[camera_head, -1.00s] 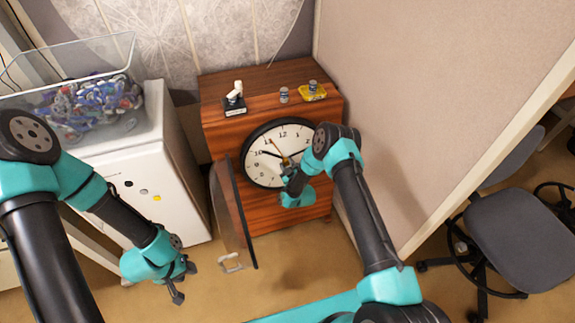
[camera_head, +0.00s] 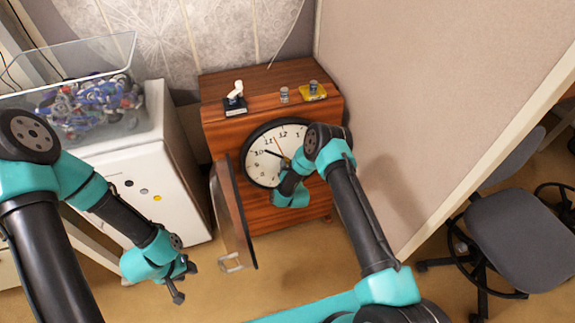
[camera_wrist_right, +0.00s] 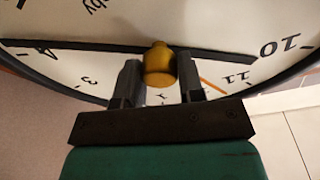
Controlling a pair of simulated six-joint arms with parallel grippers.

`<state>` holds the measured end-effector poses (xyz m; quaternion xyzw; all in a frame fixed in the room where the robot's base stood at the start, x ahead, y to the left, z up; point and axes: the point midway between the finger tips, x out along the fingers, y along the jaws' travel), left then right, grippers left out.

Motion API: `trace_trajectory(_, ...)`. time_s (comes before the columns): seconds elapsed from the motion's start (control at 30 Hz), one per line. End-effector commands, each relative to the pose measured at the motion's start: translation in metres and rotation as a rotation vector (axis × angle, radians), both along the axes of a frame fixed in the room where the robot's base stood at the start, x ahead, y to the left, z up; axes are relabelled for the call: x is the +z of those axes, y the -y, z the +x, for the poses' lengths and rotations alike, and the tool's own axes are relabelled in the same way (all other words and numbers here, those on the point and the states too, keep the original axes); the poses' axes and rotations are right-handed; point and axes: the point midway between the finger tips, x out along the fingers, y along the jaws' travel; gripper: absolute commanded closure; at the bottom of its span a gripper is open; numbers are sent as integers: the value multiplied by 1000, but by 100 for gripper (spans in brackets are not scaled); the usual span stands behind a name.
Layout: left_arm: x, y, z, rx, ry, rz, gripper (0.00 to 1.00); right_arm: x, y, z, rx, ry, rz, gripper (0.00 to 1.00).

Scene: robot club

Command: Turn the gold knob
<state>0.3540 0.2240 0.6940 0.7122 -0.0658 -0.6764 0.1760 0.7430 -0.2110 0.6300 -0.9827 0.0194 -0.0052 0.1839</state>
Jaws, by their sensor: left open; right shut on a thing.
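The gold knob (camera_wrist_right: 159,65) sits at the centre of the clock's face, seen close up in the right wrist view. My right gripper (camera_wrist_right: 159,82) has one finger on each side of the knob and is shut on it. In the head view, my right gripper (camera_head: 285,163) is at the middle of the clock face (camera_head: 258,165), and my wrist and arm hide the knob and the face's right part. The clock is set in the front of a wooden cabinet (camera_head: 222,133). My left gripper (camera_head: 184,283) is open and empty, low and left of the cabinet.
The clock's hinged door (camera_head: 232,212) stands open left of the face. A figurine (camera_head: 237,92) and small items on a yellow tray (camera_head: 312,92) are on top. A white fridge (camera_head: 130,165) stands left, a partition (camera_head: 420,90) and chair (camera_head: 525,240) right.

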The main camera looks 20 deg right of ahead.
Motion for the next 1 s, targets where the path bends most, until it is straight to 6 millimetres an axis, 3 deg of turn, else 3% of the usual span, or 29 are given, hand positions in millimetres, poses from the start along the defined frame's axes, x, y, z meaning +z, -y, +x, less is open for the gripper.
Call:
trace_trajectory(0.4,0,0,0,0,0,0,60,0,-1,0,-37,-15,275,88)
trace_trajectory(1.0,0,0,0,0,0,0,60,0,-1,0,-45,-18,329,88)
